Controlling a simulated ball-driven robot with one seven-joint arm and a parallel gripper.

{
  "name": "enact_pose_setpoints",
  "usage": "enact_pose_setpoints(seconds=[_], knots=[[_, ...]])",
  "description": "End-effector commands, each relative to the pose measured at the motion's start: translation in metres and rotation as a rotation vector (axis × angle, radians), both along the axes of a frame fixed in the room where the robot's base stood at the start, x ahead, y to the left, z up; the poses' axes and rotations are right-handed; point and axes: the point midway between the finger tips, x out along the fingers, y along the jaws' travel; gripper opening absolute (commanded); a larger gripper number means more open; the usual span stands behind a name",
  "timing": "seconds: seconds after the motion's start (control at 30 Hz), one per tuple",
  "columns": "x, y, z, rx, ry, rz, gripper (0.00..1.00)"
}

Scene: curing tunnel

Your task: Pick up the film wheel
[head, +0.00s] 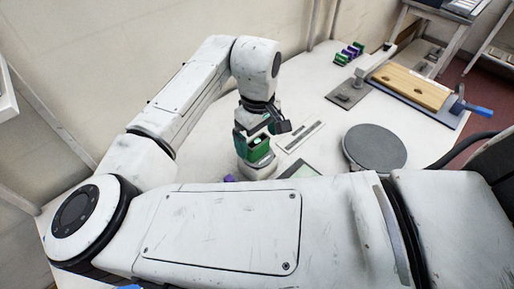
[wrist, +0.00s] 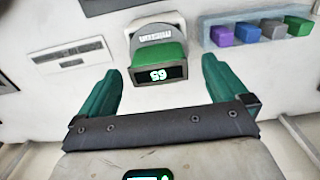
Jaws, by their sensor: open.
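A small device with a grey rounded body, a pale label and a green front with a lit display shows in the wrist view (wrist: 158,55). It is the likeliest film wheel, though I cannot tell for sure. My gripper (wrist: 160,85) has its green fingers apart, one to each side of the device's lower end in the picture, with nothing held between them. In the head view my gripper (head: 254,150) points down over the white table. I cannot tell whether the fingers touch the device.
A rack (wrist: 258,34) of purple, blue, grey and green blocks lies right of the device. A slotted pale card (wrist: 74,54) lies left. In the head view a round grey disc (head: 375,148), a wooden board (head: 412,86) and a second coloured row (head: 349,53) occupy the table's right and far side.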

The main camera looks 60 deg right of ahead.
Motion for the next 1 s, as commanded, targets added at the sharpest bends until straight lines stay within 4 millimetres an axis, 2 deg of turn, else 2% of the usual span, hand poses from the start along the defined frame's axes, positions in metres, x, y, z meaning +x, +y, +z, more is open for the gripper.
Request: enact_pose_setpoints(seconds=[0.2, 0.3, 0.57, 1.0], knots=[[0.002, -0.002, -0.031, 0.002, 0.001, 0.0, 1.0], [0.002, -0.003, -0.039, 0.002, 0.002, 0.0, 1.0], [0.002, -0.003, -0.043, 0.001, 0.001, -0.001, 1.0], [0.002, -0.003, -0.043, 0.001, 0.001, -0.001, 0.6]])
